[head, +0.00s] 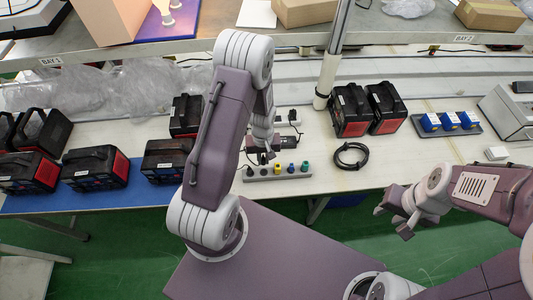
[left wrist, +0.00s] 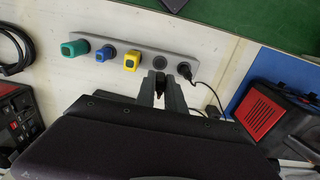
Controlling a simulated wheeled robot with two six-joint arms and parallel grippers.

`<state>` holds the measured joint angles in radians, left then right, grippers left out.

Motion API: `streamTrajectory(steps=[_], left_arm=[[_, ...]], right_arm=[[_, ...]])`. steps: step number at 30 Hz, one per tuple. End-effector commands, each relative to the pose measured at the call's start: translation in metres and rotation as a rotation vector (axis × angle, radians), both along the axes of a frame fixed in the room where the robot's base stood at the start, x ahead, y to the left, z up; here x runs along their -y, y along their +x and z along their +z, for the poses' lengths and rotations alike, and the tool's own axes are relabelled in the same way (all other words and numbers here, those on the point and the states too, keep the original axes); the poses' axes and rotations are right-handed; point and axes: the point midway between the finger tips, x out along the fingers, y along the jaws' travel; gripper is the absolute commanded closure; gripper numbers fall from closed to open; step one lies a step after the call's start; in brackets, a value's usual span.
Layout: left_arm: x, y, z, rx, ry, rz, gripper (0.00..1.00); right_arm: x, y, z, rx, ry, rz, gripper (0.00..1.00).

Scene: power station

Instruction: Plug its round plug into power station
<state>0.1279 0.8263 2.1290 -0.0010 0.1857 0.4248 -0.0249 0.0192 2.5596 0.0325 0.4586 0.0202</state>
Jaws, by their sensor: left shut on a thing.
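A grey power strip (head: 290,176) lies near the table's front edge; it also shows in the left wrist view (left wrist: 205,58). It holds a green plug (left wrist: 75,48), a blue plug (left wrist: 104,54), a yellow plug (left wrist: 132,61) and, at one end, a black plug with a cord (left wrist: 185,69). My left gripper (left wrist: 160,92) is shut on a small black plug (left wrist: 160,77), just by the strip beside the yellow plug. Whether it touches the strip I cannot tell. My right gripper (head: 396,214) is open and empty beyond the table's front edge. Black-and-red power stations (head: 96,168) stand left; another (head: 351,111) stands right.
A coiled black cable (head: 351,156) lies right of the strip. A grey pole (head: 332,55) rises behind it. Blue blocks on a tray (head: 449,122) and a grey box (head: 507,108) stand at the right. A white adapter (head: 288,117) lies behind the strip.

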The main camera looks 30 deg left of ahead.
Motion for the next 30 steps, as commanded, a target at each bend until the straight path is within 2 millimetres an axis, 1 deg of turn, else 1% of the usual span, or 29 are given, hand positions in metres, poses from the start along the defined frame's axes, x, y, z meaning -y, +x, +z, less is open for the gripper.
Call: streamTrajectory(steps=[5, 8, 20, 24, 30], left_arm=[[0.000, 0.000, -0.005, 0.000, 0.000, -0.001, 1.00], [0.000, 0.000, -0.013, 0.000, 0.000, -0.001, 1.00], [0.000, 0.000, -0.060, -0.001, -0.001, -0.001, 1.00], [0.000, 0.001, -0.066, 0.000, 0.000, -0.002, 1.00], [0.000, 0.001, -0.066, 0.001, 0.001, -0.002, 1.00]], right_arm=[[0.000, 0.000, -0.005, 0.000, 0.000, 0.000, 0.64], [0.000, 0.000, -0.012, 0.000, 0.000, 0.000, 0.64], [0.000, 0.000, -0.054, 0.000, 0.000, 0.000, 0.64], [0.000, 0.000, -0.057, 0.000, 0.000, 0.000, 0.64], [0.000, 0.000, -0.056, 0.000, 0.000, 0.000, 0.64]])
